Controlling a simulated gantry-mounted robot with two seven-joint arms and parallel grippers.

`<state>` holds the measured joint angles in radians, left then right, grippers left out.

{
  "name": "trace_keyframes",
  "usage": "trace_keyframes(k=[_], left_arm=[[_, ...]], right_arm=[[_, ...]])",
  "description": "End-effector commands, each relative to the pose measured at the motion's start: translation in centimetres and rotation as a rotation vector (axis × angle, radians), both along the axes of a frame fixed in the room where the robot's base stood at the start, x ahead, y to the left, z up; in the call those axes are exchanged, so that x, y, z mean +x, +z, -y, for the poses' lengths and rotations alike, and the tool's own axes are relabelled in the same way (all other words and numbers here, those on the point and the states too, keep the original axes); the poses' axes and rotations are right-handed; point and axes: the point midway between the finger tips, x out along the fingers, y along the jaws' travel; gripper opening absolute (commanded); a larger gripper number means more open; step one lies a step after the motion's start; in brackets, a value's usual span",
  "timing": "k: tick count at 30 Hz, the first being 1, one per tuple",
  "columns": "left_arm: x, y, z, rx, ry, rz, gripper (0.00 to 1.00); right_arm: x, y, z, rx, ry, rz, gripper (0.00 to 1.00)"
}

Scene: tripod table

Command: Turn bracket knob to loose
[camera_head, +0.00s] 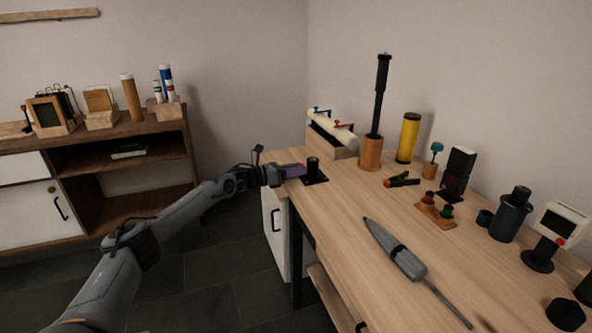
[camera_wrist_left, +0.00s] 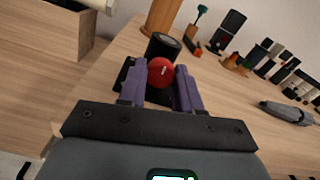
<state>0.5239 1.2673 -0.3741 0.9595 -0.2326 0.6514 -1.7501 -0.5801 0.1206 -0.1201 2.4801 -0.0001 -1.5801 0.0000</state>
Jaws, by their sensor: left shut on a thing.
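A black bracket (camera_head: 313,166) with a short upright cylinder stands on a flat black base near the left edge of the table. Its round red knob (camera_wrist_left: 160,72) with a small white mark shows in the left wrist view, facing my wrist. My left gripper (camera_head: 296,170) reaches in from the left at the bracket. In the left wrist view its purple fingers (camera_wrist_left: 161,85) stand on both sides of the knob, shut on it. In the head view the fingers hide the knob. My right gripper is not in view.
The wooden table (camera_head: 345,200) has a grey tapered tool (camera_head: 405,262) lying near its front. A wooden holder (camera_head: 370,153) with a tall black pole and a yellow cylinder (camera_head: 408,138) stand behind the bracket. Several small items line the right side.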

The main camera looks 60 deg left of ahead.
Motion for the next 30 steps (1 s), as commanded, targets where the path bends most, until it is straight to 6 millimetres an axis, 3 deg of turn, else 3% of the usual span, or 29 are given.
trace_keyframes(k=[11,30], left_arm=[[0.0,0.5,0.0,-0.199,-0.001,-0.042,0.03],[0.0,0.4,0.0,-0.789,0.000,-0.167,0.03]], right_arm=[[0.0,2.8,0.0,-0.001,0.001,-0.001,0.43],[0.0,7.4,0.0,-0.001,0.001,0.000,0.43]])
